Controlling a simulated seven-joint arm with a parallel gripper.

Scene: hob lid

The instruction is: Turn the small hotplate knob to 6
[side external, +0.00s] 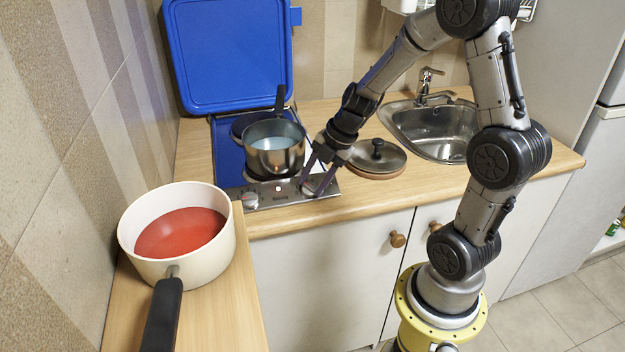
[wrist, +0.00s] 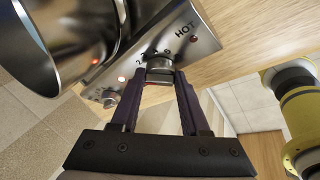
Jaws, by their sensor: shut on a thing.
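My gripper (side external: 314,186) reaches down to the right end of the steel control panel (side external: 285,197). In the wrist view my gripper (wrist: 157,73) is shut on the right-hand hotplate knob (wrist: 159,66), one finger on each side. Small numbers and the word HOT are printed on the panel (wrist: 205,43) beyond this knob; its pointer cannot be made out. A second knob (side external: 250,200) is at the panel's left end and also shows in the wrist view (wrist: 110,98). Which knob serves the small hotplate is not readable.
A steel pot (side external: 275,158) with pale liquid stands on the front hotplate, close to my gripper. The blue hob lid (side external: 230,50) is raised behind. A pot lid (side external: 377,157) lies right of my gripper. A cream pan (side external: 178,235) with red contents stands at front left.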

